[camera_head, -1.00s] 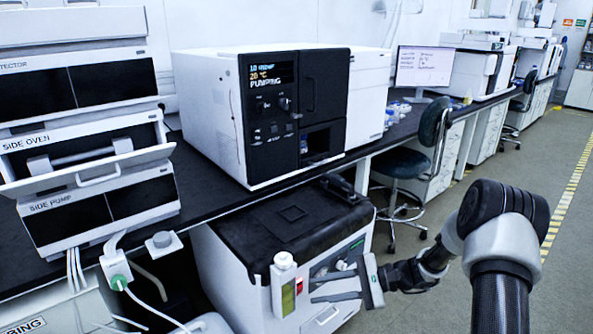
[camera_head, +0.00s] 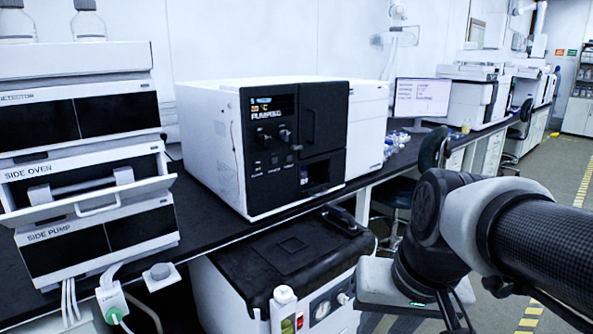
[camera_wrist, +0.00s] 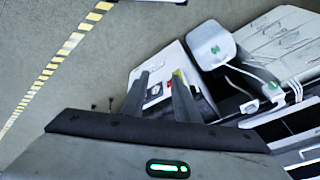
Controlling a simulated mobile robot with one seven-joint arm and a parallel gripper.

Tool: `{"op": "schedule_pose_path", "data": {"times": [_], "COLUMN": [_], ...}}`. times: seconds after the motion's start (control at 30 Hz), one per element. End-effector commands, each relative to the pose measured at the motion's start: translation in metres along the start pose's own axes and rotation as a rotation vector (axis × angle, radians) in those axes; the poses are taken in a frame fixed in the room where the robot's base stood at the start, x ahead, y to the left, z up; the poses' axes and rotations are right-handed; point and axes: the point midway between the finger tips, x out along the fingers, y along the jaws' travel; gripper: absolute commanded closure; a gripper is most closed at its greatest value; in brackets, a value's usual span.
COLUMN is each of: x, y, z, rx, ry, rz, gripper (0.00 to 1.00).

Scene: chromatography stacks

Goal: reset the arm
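My arm (camera_head: 520,235) reaches in from the right of the head view, bent at a dark joint. My gripper shows partly below that joint, its fingers at the lower edge of the picture. In the wrist view my gripper (camera_wrist: 161,76) points away from the camera with its two dark fingers apart. Nothing is held between them. The front of the white cabinet, with a red button (camera_wrist: 171,86), shows beyond the fingers, and I cannot tell the exact gap to it.
The white cabinet with a black lid (camera_head: 285,262) stands below the bench, left of my gripper. A white-and-black instrument (camera_head: 215,140) and a stack with an open oven drawer (camera_head: 130,192) sit on the bench. A chair (camera_head: 398,195) stands behind my arm. Floor is free at right.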

Motion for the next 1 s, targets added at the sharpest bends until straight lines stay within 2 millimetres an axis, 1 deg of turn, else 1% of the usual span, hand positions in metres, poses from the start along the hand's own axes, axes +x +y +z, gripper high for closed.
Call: {"op": "schedule_pose_path", "data": {"times": [0.03, 0.1, 0.27, 0.3, 0.33, 0.57, 0.67, 0.77, 0.8, 0.87, 0.9, 1.0], "x": [-0.007, -0.013, -0.026, -0.033, -0.046, -0.094, -0.12, -0.153, -0.169, -0.194, -0.211, -0.246], "y": [0.003, 0.007, 0.016, 0.018, 0.016, 0.009, 0.006, 0.002, 0.0, -0.003, -0.005, -0.01], "z": [0.005, 0.009, 0.019, 0.019, 0.013, -0.002, -0.01, -0.021, -0.026, -0.034, -0.039, -0.05], "rx": [-0.025, -0.053, -0.113, -0.124, -0.121, -0.118, -0.118, -0.118, -0.117, -0.117, -0.117, -0.117], "ry": [0.038, 0.083, 0.178, 0.194, 0.187, 0.182, 0.182, 0.182, 0.182, 0.182, 0.182, 0.181], "rz": [0.015, 0.035, 0.075, 0.083, 0.082, 0.081, 0.08, 0.08, 0.08, 0.08, 0.08, 0.08], "gripper": [0.72, 0.72, 0.72, 0.72, 0.72, 0.72, 0.72, 0.72, 0.72, 0.72, 0.72, 0.72]}}
